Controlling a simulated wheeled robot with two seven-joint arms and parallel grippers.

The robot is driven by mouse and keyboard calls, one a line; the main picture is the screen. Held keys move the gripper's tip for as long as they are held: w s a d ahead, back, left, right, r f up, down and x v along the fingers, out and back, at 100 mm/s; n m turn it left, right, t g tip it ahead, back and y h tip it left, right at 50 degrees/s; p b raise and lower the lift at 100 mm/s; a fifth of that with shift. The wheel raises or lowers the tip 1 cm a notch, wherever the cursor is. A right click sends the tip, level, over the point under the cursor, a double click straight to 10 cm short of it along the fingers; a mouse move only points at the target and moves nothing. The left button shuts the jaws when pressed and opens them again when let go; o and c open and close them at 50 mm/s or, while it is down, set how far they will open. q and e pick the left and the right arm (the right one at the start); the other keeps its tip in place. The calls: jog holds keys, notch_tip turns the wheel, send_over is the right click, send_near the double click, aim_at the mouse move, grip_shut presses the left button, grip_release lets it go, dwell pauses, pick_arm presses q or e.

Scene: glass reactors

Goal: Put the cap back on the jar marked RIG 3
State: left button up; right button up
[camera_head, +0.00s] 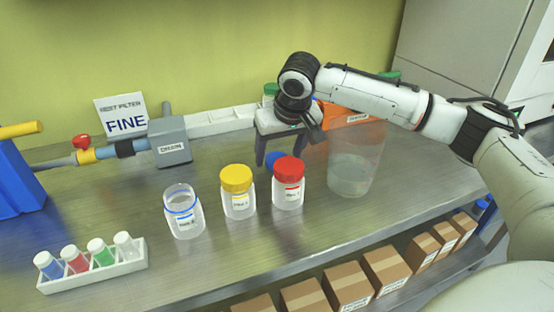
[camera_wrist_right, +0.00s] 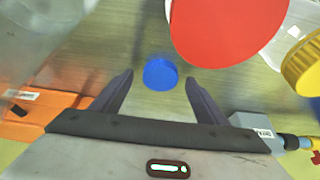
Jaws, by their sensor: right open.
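An uncapped clear jar with a blue neck ring (camera_head: 184,212) stands upright on the steel bench; its small label is too blurred to read surely. A blue cap (camera_head: 280,157) lies on the bench behind the red-capped jar, partly hidden by it. The cap also shows in the right wrist view (camera_wrist_right: 160,67). My right gripper (camera_head: 287,147) points down over the cap, open and empty. In the wrist view its two fingers (camera_wrist_right: 160,78) lie either side of the cap, which looks to be below the tips. My left gripper is not in view.
A red-capped jar (camera_head: 288,190) stands close in front of the gripper, with a yellow-capped jar (camera_head: 238,200) to its left. A large clear vessel (camera_head: 355,165) stands to the right. An orange box (camera_head: 340,117) is behind. A vial rack (camera_head: 95,282) is at front left.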

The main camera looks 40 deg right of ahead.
jog(key=shift+w+f, duration=0.15)
jog(key=shift+f, duration=0.3)
jog(key=c, duration=1.1)
jog(key=shift+r, duration=0.15)
notch_tip(320, 180, up, 10)
jog(key=shift+p, duration=0.3)
